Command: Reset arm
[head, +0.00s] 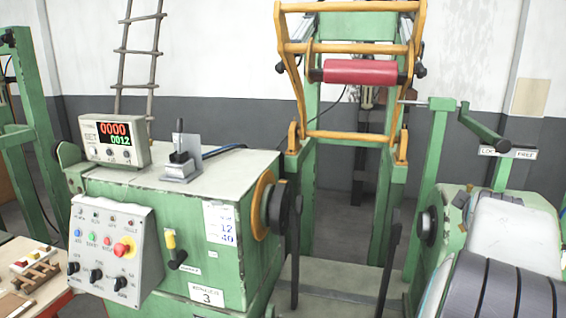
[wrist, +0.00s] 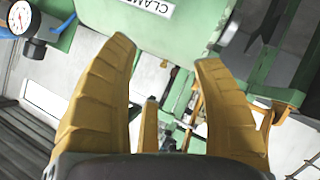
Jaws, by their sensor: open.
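My gripper (wrist: 166,60) shows in the wrist view with its two yellow-brown ribbed fingers spread wide apart. Nothing is between the fingertips. Beyond them is a green machine part (wrist: 150,12) with a white label reading CLAMP, apart from the fingers as far as I can tell. In the head view my gripper does not clearly show. There the green coil winding machine (head: 220,235) stands at the left centre, with a counter box (head: 115,140) reading 0000 and 0012 on top and a grey control panel (head: 113,255) on its front.
A green frame with a yellow roller cage (head: 350,48) and red roller (head: 360,72) stands behind. A grey banded coil (head: 500,285) is at the right. A wooden bench (head: 15,255) is at the left. A pressure gauge (wrist: 20,17) shows at the wrist view's upper left.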

